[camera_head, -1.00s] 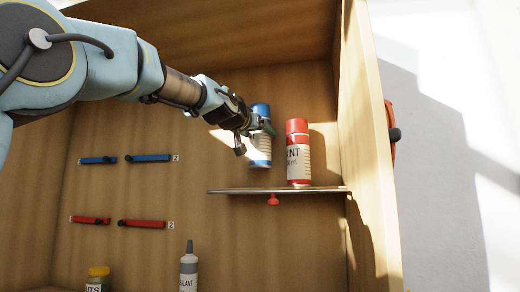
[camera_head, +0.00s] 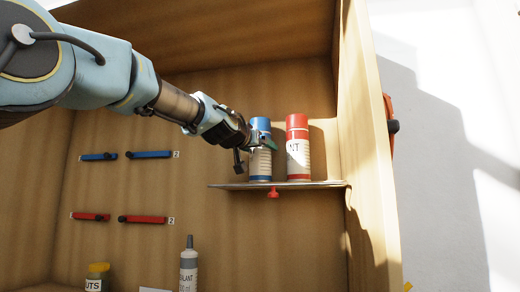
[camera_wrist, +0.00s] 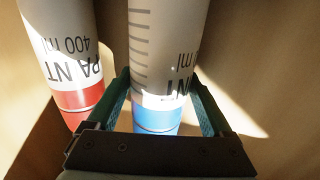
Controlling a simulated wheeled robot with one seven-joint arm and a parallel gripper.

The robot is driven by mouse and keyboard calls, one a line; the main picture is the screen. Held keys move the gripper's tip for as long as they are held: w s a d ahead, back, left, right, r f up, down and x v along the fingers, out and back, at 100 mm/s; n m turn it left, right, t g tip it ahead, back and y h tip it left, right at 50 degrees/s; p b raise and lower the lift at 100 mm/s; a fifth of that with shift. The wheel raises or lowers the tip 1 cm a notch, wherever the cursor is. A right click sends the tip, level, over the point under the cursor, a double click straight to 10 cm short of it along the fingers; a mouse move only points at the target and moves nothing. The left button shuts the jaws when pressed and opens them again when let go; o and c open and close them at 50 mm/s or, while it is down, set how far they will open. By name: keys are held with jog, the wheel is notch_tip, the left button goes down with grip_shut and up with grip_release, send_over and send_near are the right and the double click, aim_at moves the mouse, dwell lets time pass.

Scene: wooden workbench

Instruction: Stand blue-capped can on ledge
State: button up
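The blue-capped can (camera_head: 261,165) stands upright on the thin ledge (camera_head: 225,186), with its base appearing to touch the surface. My gripper (camera_head: 256,146) reaches in from the left and is closed around the upper part of the can. In the wrist view, the green fingers of my gripper (camera_wrist: 160,88) lie along both sides of the white and blue can (camera_wrist: 160,50), and their tips appear to touch it. A red-capped can (camera_head: 298,158) stands on the ledge just right of the blue-capped one, with a narrow gap. It also shows in the wrist view (camera_wrist: 62,40).
A wooden side wall (camera_head: 362,150) closes off the right. A red knob (camera_head: 272,194) sits under the ledge. Blue bars (camera_head: 151,154) and red bars (camera_head: 142,220) are on the back panel at left. A sealant bottle (camera_head: 189,268) and a yellow-lidded jar (camera_head: 97,278) stand below.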

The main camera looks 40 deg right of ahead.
jog(key=shift+o, duration=1)
jog(key=b+v, duration=0.8)
jog(key=v, duration=0.4)
jog(key=shift+b, duration=0.3)
jog(key=shift+r, duration=0.15)
